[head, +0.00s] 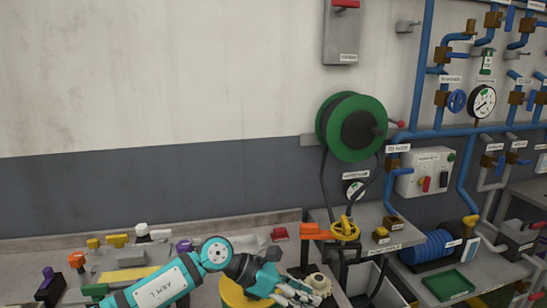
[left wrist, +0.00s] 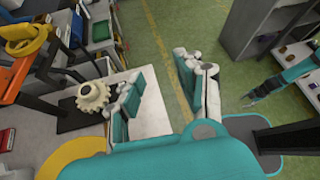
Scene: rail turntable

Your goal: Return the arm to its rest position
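My left arm, teal and white, comes in from the lower left in the head view. Its gripper (head: 292,292) is at the bottom edge, beside a cream gear-like part (head: 319,284). In the left wrist view the left gripper (left wrist: 165,90) has its two fingers spread apart, with nothing between them. The cream part (left wrist: 93,97) lies to the left of the fingers, outside them. What seems to be my right gripper (left wrist: 262,90) shows small at the right of the left wrist view; its opening is too small to tell.
A workbench (head: 265,232) carries a yellow round object (head: 236,296) by the left gripper. An orange clamp-like tool (head: 315,231), a yellow handwheel (head: 344,229) and a green hose reel (head: 352,127) stand close behind. Green floor (left wrist: 165,30) and grey shelving (left wrist: 245,30) show in the wrist view.

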